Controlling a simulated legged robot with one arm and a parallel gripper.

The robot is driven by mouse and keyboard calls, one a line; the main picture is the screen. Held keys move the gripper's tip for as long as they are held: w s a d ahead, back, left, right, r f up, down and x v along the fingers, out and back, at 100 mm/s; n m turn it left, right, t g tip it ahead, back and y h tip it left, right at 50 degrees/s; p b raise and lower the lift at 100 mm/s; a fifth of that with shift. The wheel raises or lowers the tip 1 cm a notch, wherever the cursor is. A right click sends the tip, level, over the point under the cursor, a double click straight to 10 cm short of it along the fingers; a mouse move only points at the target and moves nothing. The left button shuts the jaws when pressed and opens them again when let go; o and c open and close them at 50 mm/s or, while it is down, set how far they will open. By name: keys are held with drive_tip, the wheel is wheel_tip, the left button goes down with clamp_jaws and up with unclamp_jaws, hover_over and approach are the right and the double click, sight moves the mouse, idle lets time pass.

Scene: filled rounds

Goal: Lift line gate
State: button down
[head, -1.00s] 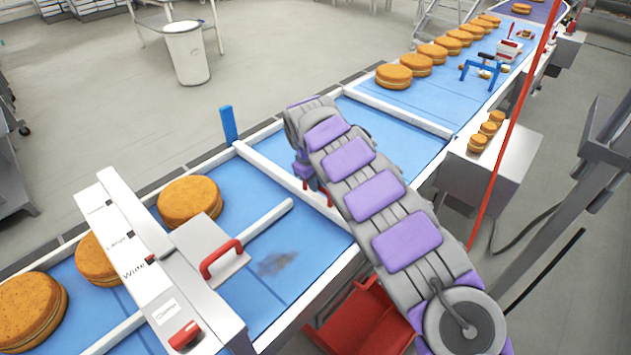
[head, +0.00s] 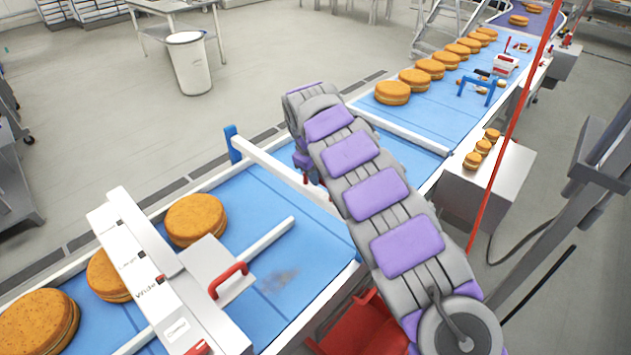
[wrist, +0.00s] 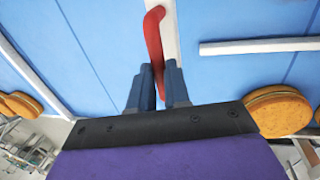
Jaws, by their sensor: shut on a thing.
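The line gate is a white bar (head: 278,171) reaching from a blue post (head: 232,145) over the blue belt. In the head view it looks raised a little above the belt, and my arm hides its near part. Its red handle (wrist: 153,38) shows in the wrist view against the white bar. My gripper (wrist: 156,76) has its dark blue fingers on either side of this handle and is shut on it. In the head view my arm mostly hides my gripper.
Round filled cakes (head: 195,220) stand on the belt left of the gate, by a white width guide (head: 150,275) with a red handle. More cakes (head: 392,92) line the far belt. A metal box (head: 485,180) carries small cakes. A red pole (head: 515,120) stands right of my arm.

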drive_tip(key=shift+r, duration=0.1)
drive_tip(key=c, duration=1.1)
unclamp_jaws()
wheel_tip(320, 180, up, 17)
drive_tip(key=s+a+p, duration=0.2)
drive_tip(key=p, duration=0.1)
drive_tip(key=shift+s+p, duration=0.25)
drive_tip(key=shift+p, duration=0.1)
